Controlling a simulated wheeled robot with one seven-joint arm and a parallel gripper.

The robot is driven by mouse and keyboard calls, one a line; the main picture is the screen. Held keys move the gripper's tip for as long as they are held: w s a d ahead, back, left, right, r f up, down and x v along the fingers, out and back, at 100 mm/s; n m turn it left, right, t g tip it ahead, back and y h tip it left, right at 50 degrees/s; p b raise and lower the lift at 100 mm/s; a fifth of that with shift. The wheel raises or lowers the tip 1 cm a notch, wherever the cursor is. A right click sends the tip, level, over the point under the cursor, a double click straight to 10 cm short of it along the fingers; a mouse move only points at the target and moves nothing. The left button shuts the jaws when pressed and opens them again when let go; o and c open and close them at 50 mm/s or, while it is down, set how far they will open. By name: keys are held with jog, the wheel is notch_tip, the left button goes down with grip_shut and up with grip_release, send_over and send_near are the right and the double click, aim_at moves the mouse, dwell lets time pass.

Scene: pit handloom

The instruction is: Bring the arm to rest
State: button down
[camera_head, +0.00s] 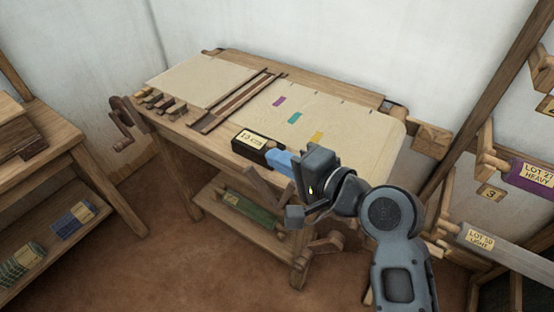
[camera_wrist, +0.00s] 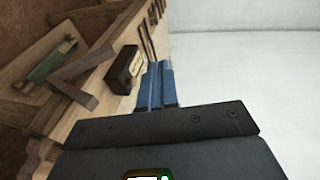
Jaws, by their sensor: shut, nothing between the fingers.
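My gripper (camera_head: 272,156) has blue fingers that are closed together with nothing between them. In the head view it is over the front edge of the loom table, with its fingertips close beside a dark block (camera_head: 258,146) with a pale label starting "13". The wrist view shows the closed blue fingers (camera_wrist: 158,66) just right of the same dark block (camera_wrist: 122,69). I cannot tell whether the fingertips touch the block. My arm reaches in from the lower right and hides part of the table's front right corner.
The loom table (camera_head: 213,142) carries pale cloth (camera_head: 350,118) with purple, teal and yellow marks. A wooden crank (camera_head: 122,122) sticks out at its left. A green roll (camera_head: 248,206) lies on the lower shelf. Labelled rolls (camera_head: 530,172) hang on the right rack. A bench (camera_head: 60,150) stands left.

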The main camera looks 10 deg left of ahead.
dwell(0.4)
jog(key=s+d+f+t+h, duration=0.2)
jog(key=s+d+f+h, duration=0.2)
jog(key=s+d+f, duration=0.5)
jog(key=s+d+f+t+h, duration=0.35)
jog(key=s+d, duration=0.35)
jog(key=d, duration=0.7)
jog(key=s+d+r+n+h, duration=0.1)
jog(key=s+d+r+n, duration=0.1)
jog(key=s, duration=0.5)
jog(key=s+d+r+n+t+h, duration=0.1)
jog(key=s+d+r+n+h, duration=0.1)
jog(key=s+r, duration=0.3)
jog(key=s+d+r+n+h, duration=0.1)
jog(key=s+r, duration=0.3)
jog(key=s, duration=0.5)
jog(key=shift+s+d+r+n+h, duration=0.2)
jog(key=shift+d+n+h, duration=0.2)
jog(key=shift+d+h, duration=0.35)
